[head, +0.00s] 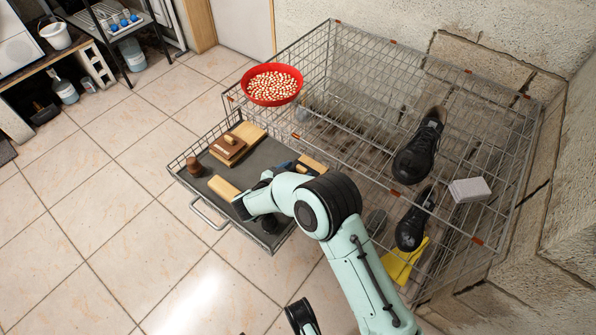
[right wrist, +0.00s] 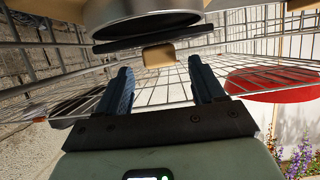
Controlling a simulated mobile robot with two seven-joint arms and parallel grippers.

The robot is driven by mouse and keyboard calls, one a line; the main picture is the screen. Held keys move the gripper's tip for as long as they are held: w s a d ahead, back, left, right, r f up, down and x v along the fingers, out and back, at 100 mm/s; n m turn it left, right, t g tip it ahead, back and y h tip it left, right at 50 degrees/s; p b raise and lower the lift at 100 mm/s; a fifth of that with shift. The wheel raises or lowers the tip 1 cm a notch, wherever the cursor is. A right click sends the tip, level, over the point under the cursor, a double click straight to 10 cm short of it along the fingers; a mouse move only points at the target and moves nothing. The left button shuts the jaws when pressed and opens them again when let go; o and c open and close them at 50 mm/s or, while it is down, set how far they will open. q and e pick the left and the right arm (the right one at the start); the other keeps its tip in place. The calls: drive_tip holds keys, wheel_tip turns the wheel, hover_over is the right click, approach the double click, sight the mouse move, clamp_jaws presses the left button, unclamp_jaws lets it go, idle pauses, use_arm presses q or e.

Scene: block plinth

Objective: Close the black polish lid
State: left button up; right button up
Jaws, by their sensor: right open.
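My right gripper (right wrist: 163,82) is open in the right wrist view, its two dark blue fingers apart with nothing between them. A round, pale-rimmed object with a dark strip along its lower edge (right wrist: 148,38) shows above and beyond the fingertips, cut off by the top edge. It may be the black polish tin, but I cannot tell for sure or make out how its lid stands. In the head view my right arm reaches over the pulled-out drawer (head: 215,135) and covers its near part, so a tin there is mostly hidden.
The drawer holds a brown-topped brush (head: 228,148), pale wooden blocks (head: 223,187) and a small brown object (head: 194,167). The wire rack (head: 350,70) bears a red bowl (head: 272,102) and a black shoe (head: 419,150). Another shoe (head: 412,222) and a yellow cloth (head: 402,262) lie lower. Tiled floor is clear at left.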

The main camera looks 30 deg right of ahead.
drive_tip(key=shift+x, duration=1.15)
use_arm(q)
drive_tip(key=shift+s+f, duration=0.55)
drive_tip(key=shift+s, duration=0.1)
